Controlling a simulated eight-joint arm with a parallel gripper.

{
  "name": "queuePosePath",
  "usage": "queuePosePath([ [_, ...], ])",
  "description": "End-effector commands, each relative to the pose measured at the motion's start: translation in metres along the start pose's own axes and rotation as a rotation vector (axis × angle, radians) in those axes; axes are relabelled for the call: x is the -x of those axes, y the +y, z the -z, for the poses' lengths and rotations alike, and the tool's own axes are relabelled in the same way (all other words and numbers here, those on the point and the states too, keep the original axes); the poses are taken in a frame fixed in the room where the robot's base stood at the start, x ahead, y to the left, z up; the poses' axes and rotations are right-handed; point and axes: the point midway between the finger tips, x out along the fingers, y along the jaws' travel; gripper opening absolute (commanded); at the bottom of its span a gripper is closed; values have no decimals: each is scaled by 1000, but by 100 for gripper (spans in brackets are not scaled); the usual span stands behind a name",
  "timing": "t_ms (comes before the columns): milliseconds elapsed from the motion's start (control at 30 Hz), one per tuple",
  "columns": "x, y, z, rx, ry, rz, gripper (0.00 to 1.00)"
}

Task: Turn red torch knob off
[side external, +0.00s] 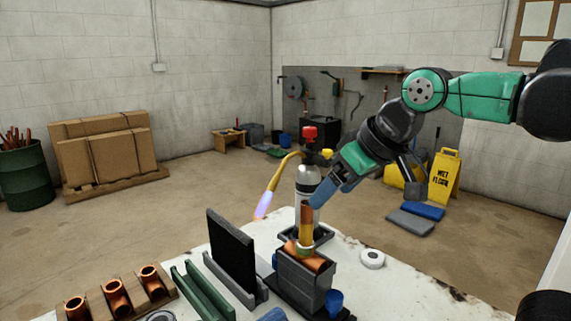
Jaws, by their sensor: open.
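The torch is a pale grey cylinder (308,180) standing upright on the table, with a red knob (310,132) on top. Its yellow curved neck (280,172) bends down to the left. A violet-blue flame (263,205) shows at its tip. My gripper (318,200) is open, its blue fingers pointing down and left. In the picture its fingertips are beside the torch body and the top of an upright copper pipe (306,218), well below the red knob. I cannot tell whether they touch either one. The gap between the fingers is hard to see.
A dark grey box (303,282) holds copper pieces below the pipe. A black upright panel (231,252) stands to its left. Copper fittings (117,297) lie in a wooden rack at front left. A white roll (372,259) lies on the table (400,290) at right.

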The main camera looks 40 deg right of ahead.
Motion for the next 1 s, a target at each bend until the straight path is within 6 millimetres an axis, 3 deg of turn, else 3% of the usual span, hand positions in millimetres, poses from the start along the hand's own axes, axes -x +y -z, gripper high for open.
queuePosePath([
  [300,53,0,38,0,0,0,73],
  [367,53,0,44,-62,0,16,73],
  [567,26,1,69,-513,-5,145,73],
  [767,-1,14,101,-1033,-19,310,73],
  [867,-16,31,122,-1359,-35,432,73],
  [1000,-37,76,153,-1925,-87,702,73],
])
